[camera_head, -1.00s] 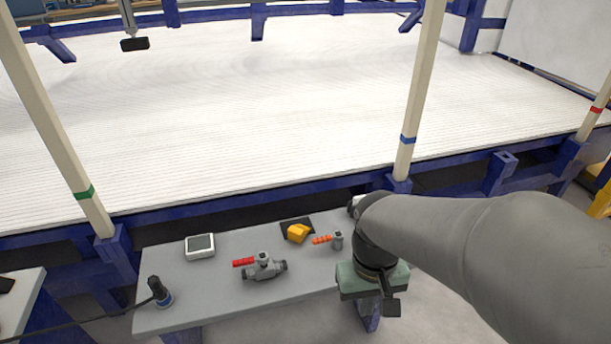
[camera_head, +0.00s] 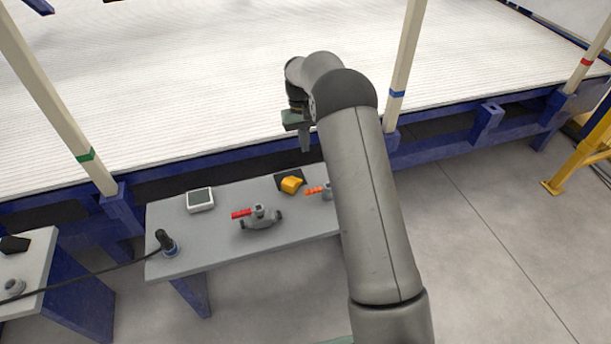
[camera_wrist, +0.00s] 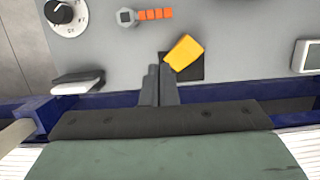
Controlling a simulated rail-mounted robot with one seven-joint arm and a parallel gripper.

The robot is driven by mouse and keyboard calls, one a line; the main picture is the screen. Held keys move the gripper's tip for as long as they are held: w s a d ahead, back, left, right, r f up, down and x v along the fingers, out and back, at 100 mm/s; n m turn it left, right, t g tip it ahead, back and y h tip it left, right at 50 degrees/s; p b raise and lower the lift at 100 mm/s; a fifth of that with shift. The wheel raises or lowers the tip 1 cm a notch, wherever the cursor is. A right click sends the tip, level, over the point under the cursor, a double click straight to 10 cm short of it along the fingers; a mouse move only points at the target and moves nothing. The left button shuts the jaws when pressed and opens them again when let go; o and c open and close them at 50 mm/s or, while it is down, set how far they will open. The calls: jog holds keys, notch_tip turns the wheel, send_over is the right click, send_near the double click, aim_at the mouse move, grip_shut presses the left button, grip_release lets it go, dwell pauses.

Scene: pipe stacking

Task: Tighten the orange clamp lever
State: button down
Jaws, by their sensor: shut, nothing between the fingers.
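The orange clamp lever (camera_head: 313,190) sits on a small grey clamp (camera_head: 327,192) near the right part of the grey bench, partly beside my arm. In the wrist view the orange lever (camera_wrist: 155,14) points right from the clamp (camera_wrist: 126,17) at the top. My gripper (camera_head: 305,143) is above the bench's back edge, behind the clamp. In the wrist view my gripper's fingers (camera_wrist: 159,72) are together and empty, pointing toward the bench, apart from the lever. The fingertips appear close to the yellow block.
A yellow block (camera_head: 291,185) lies on a black pad by the lever. A red-handled valve (camera_head: 261,219), a white device (camera_head: 200,200) and a dark cylindrical tool (camera_head: 166,242) stand on the bench (camera_head: 215,250). A black-and-white dial (camera_wrist: 66,14) shows in the wrist view. A beige post (camera_head: 405,70) rises behind.

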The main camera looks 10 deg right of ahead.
aim_at(319, 190)
jog(key=shift+w+a+f, duration=0.25)
jog(key=shift+w+f, duration=0.7)
jog(key=b+x, duration=0.1)
jog(key=x, duration=0.9)
jog(key=shift+s, duration=0.1)
jog(key=s, duration=0.3)
jog(key=shift+d, duration=0.2)
jog(key=shift+s+d, duration=0.1)
jog(key=shift+s, duration=0.4)
